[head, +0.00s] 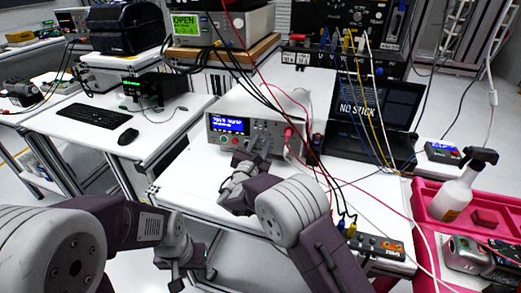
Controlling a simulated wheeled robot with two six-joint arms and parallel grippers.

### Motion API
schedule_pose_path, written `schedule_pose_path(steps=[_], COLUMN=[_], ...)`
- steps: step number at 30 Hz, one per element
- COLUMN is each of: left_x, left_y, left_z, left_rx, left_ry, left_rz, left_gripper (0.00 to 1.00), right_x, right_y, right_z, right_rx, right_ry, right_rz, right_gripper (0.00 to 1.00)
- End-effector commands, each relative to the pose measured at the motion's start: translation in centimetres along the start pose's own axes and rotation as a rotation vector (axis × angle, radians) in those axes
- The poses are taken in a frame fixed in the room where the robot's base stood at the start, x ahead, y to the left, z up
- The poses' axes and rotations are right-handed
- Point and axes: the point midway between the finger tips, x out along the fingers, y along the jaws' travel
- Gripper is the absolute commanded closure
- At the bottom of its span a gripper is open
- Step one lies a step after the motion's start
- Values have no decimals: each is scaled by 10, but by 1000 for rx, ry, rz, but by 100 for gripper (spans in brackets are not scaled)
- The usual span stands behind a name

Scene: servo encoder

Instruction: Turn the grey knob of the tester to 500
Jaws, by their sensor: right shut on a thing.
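The tester (222,138) is a light grey box with a lit blue display (229,124), standing on the white table. The text on the display is too small to read. My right gripper (258,157) is at the lower front of the tester, shut on the grey knob. The fingers and wrist hide the knob, so its angle cannot be seen. My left gripper (179,276) hangs low in front of the table's edge, away from the tester. Its fingers are too small and dark to tell whether they are open.
Red and black cables hang across the tester's right side. A laptop (372,108) stands right of it. A pink tray (428,208) with a spray bottle (462,190) is at the right. A keyboard (91,115) and mouse (128,136) lie on the left table.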

Motion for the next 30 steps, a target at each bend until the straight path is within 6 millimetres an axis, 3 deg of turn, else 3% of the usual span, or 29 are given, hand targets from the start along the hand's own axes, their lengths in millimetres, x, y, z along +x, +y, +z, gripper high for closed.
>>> schedule_pose_path(steps=[1,3,15,30], left_x=[15,24,69,86], left_y=[0,0,-1,-2], left_z=[2,2,7,9], left_rx=[0,0,0,0], left_ry=[0,0,0,0], left_rz=[0,0,0,0], left_gripper=[61,61,61,61], right_x=[0,0,0,0], right_y=[-1,-2,-1,1], right_z=[-6,-7,-5,-1], right_rx=[37,95,379,517], right_ry=[-3,-3,-1,1], right_rz=[-3,-10,-46,-64], right_gripper=[100,100,100,100])
